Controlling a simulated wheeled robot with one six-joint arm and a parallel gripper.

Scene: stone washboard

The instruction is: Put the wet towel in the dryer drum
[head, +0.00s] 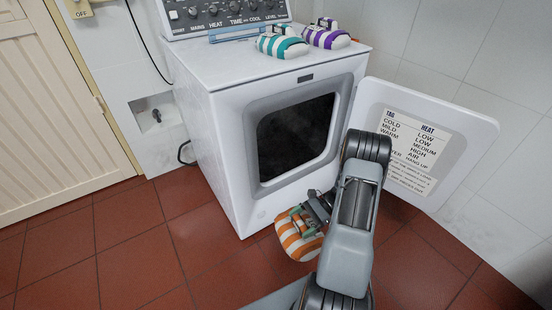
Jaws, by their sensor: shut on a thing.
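The dryer (222,140) is a white front-loading machine standing against the wall. Its door (455,130) is swung open to the right, and the dark drum opening (293,138) faces me. An orange-and-white striped towel bundle (291,238) is in front of the dryer, below the opening and low near the floor. My gripper (306,219) is shut on this striped towel. I cannot tell from the picture whether the towel touches the floor. My arm partly hides the lower right of the dryer. The drum's inside is too dark to make out.
A teal-striped bundle (282,44) and a purple-striped bundle (327,36) sit on the dryer top. A control panel (228,14) with knobs stands behind them. A wall tap (156,115) is left of the dryer. The red tile floor (135,235) is clear at left.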

